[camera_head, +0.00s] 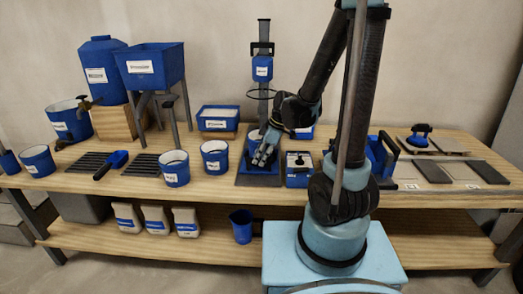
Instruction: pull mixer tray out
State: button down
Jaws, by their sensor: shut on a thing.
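The mixer (263,69) stands near the middle of the table, with a dark upright post, a blue labelled head and a black ring below it. At its foot is the blue mixer tray (262,170), on a dark base plate (245,181). A pale-rimmed bucket (252,137) shows partly behind my gripper. My gripper (264,158) points down at the front of the tray and is shut on its front part. The fingers hide the exact grip and much of the tray and bucket.
A small blue box (299,178) stands close right of the tray. Blue-and-white buckets (215,157) (174,168) stand to the left, with a blue scoop (112,163) on dark grates. Grey tiles (432,172) lie at the right. The table's front edge is just ahead of the tray.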

jog(key=shift+s+a, duration=0.1)
jog(key=shift+s, duration=2.7)
jog(key=c, duration=1.8)
grip_release()
jog(key=shift+o, duration=0.2)
jog(key=shift+r, duration=0.1)
jog(key=v, duration=1.1)
jog(key=shift+d+r, duration=0.25)
jog(key=shift+r, duration=0.05)
jog(key=shift+w, duration=0.1)
